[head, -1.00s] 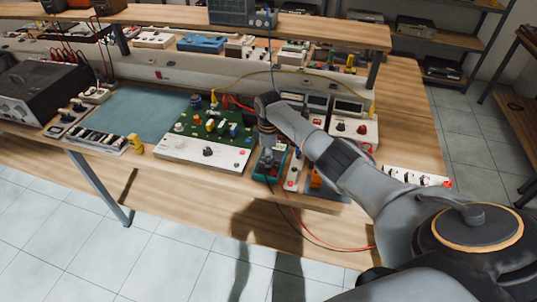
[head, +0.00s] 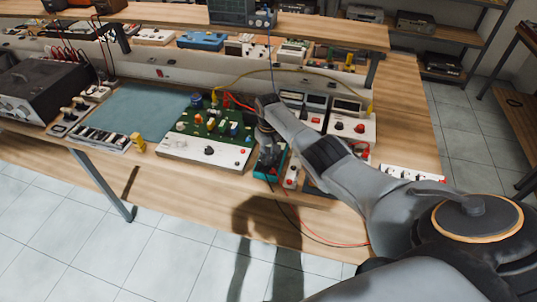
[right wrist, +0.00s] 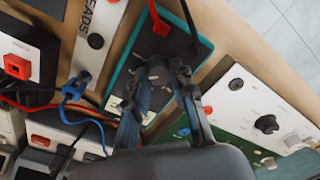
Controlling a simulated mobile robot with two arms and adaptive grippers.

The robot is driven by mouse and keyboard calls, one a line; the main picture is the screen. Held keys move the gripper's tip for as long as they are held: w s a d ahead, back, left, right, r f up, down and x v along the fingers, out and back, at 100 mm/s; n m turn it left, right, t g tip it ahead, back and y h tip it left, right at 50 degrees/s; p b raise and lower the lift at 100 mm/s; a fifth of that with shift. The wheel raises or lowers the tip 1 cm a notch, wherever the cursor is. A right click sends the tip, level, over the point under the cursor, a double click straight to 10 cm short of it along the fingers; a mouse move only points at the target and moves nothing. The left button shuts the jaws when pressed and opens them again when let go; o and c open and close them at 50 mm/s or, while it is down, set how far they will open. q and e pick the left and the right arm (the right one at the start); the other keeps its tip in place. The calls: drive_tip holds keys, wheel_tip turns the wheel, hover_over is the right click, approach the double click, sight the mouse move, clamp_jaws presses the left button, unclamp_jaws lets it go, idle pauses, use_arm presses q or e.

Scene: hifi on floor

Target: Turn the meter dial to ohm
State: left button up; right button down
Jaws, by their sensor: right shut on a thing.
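The meter (right wrist: 150,40) is a dark-faced box with a teal rim, lying on the bench, and red and black leads plug into one end. In the head view the meter (head: 283,160) is mostly covered by my right gripper (head: 268,162). In the right wrist view my right gripper (right wrist: 158,88) is over the meter face, its fingers on either side of the dark dial (right wrist: 155,72), shut on it. The dial's pointer and the ohm mark cannot be read. My left gripper is not in view.
A green circuit board on a white base (head: 210,135) stands just left of the meter. A white strip marked LEADS (right wrist: 98,25) lies beside the meter on the other side. Red, blue and yellow cables run close by. The teal mat (head: 140,110) is clear.

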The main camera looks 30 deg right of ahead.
sight(269, 158)
drive_tip(key=m, duration=0.3)
drive_tip(key=shift+r+m+p, duration=0.1)
drive_tip(key=shift+m+p, duration=0.2)
drive_tip(key=shift+m, duration=1.9)
drive_tip(key=c, duration=1.1)
unclamp_jaws()
wheel_tip(269, 158, up, 12)
